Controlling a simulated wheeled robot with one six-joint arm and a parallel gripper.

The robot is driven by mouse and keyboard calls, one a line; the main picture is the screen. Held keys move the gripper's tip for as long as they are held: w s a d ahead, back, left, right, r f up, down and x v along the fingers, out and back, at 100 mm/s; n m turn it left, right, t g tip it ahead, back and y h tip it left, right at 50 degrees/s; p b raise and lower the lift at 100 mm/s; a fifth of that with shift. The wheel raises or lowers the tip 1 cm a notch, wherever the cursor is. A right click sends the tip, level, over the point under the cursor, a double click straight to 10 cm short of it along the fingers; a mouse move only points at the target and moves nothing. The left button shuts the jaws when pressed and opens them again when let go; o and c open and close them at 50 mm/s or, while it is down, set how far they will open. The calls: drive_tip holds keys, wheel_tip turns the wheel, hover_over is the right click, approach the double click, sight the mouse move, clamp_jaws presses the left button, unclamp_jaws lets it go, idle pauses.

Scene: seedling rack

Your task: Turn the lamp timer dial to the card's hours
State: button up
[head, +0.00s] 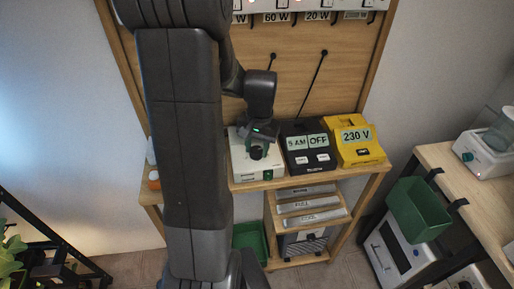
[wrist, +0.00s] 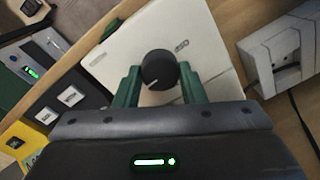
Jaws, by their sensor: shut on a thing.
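The timer box (head: 240,160) is white with a dark dial on top and stands on the wooden shelf at the left of a row of devices. In the wrist view its pale top (wrist: 185,22) fills the middle. The round black dial (wrist: 159,68) has a light pointer mark toward its lower left. My gripper (wrist: 160,82) has green fingers, one on each side of the dial, shut on it. In the head view my gripper (head: 257,143) is over the box, and my arm hides part of it. The hours card cannot be made out.
A black device (head: 308,168) reading "5 AM" and "OFF" stands just right of the box. A yellow device (head: 372,151) reading "230 V" is further right. A green bin (head: 418,208) hangs at the right-hand table. A grey-white block (wrist: 285,48) and a cable lie near the box.

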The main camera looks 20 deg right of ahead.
sight(259, 149)
drive_tip(key=n+b, duration=0.1)
drive_tip(key=n, duration=0.6)
drive_tip(key=shift+w, duration=0.1)
idle(0.5)
drive_tip(key=o, duration=1)
drive_tip(key=r, duration=0.9)
drive_tip(key=r+b, duration=0.1)
drive_tip(key=r, duration=0.3)
drive_tip(key=shift+d+r, duration=0.4)
